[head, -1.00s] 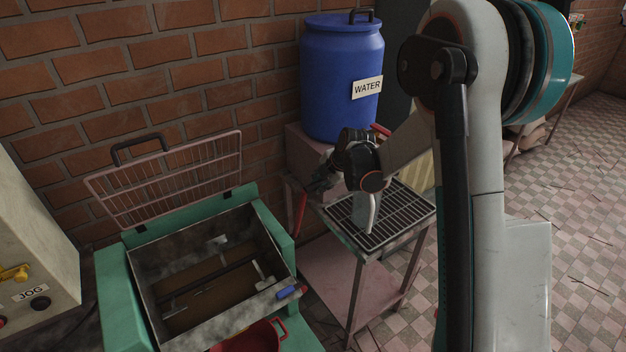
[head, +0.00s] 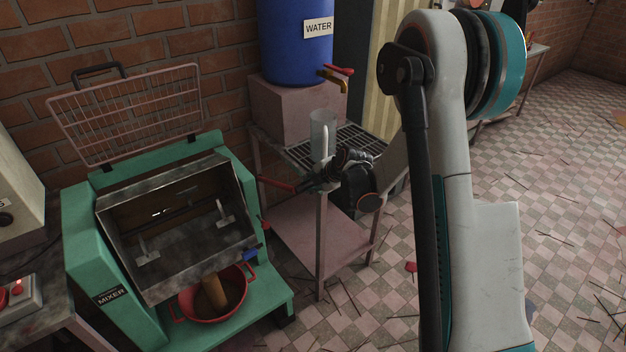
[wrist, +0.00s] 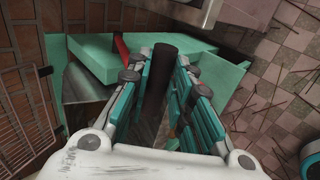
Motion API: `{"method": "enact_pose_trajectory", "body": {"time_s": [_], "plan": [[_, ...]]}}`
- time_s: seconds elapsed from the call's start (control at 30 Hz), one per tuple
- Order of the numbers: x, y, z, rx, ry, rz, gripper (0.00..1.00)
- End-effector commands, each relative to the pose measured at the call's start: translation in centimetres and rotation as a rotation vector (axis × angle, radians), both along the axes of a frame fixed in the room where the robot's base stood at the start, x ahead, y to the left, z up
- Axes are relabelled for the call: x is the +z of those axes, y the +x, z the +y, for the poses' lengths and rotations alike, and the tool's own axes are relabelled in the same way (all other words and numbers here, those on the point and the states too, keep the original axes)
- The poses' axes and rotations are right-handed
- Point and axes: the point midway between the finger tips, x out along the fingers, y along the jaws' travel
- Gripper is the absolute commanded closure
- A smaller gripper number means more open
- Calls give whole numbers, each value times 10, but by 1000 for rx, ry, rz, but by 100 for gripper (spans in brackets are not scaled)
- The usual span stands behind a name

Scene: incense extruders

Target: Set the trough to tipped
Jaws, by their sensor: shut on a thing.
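The trough (head: 175,245) is a grey metal box in the green mixer (head: 85,240). It is tilted forward, its open side facing the front. A brown mass (head: 214,292) hangs below its front edge into a red basin (head: 192,307). A red lever (head: 278,185) reaches from the mixer's right side to my gripper (head: 322,180). In the wrist view my gripper (wrist: 163,65) is shut on a dark cylindrical grip (wrist: 158,80), with part of the red lever (wrist: 121,46) beyond it.
A wire guard (head: 130,120) stands raised behind the trough. To the right is a stand with a grate (head: 300,152), a clear jug (head: 323,135) and a blue water barrel (head: 295,45). A control box (head: 18,295) is at the left. Sticks litter the tiled floor.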

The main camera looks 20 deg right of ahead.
Motion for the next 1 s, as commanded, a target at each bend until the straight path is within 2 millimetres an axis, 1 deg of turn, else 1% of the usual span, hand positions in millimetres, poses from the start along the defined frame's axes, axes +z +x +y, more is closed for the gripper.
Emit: {"method": "enact_pose_trajectory", "body": {"time_s": [0.03,0.2,0.37,0.7,0.73,0.8,1.0], "plan": [[-9,-1,0,0,-1,3,100],[-19,-1,0,0,-1,3,100],[-22,-1,0,1,-2,3,100],[-22,-1,0,1,-2,3,100],[-21,-1,0,1,-2,3,73],[-21,-1,0,1,-1,2,60],[-21,-1,0,0,0,1,60]]}}
